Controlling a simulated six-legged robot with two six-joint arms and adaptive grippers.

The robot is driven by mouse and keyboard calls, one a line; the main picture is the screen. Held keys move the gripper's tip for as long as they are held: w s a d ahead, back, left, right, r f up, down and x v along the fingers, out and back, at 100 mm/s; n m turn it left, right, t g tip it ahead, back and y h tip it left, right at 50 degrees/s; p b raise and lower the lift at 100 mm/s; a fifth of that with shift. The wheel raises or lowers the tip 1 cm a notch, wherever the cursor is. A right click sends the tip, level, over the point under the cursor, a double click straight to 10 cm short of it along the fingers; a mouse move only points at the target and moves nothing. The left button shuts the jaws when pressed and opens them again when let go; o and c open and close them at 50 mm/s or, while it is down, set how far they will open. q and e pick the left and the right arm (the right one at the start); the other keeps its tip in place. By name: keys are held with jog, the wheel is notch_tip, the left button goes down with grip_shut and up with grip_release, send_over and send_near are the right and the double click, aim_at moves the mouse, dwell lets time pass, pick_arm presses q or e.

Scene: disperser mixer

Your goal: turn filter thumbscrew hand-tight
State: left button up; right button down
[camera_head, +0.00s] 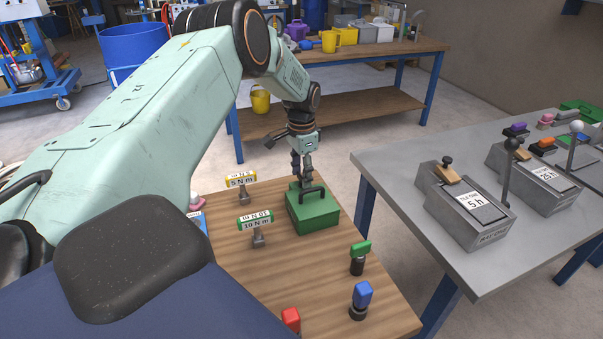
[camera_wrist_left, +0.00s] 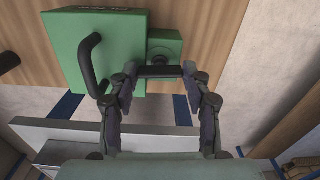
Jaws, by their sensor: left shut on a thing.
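A dark thumbscrew with a crossbar (camera_wrist_left: 158,72) sits at that block. My left gripper (camera_head: 302,184) reaches down from above to the box's far edge. In the left wrist view my left gripper (camera_wrist_left: 160,74) has its fingers at the two ends of the crossbar, shut on it. The head view hides the thumbscrew behind the fingers. My right gripper is not in view.
Torque tags marked 5 N m (camera_head: 241,180) and 10 N m (camera_head: 255,220) stand left of the box. Green (camera_head: 360,250), blue (camera_head: 362,295) and red (camera_head: 291,318) knobs stand nearer. A grey table (camera_head: 410,170) with lever devices is at the right, across a gap.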

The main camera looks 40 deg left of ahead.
pick_arm(q)
jog(key=shift+m, duration=0.5)
jog(key=o, duration=1.2)
jog(key=shift+c, duration=0.2)
notch_tip(320, 180, up, 12)
dwell(0.3)
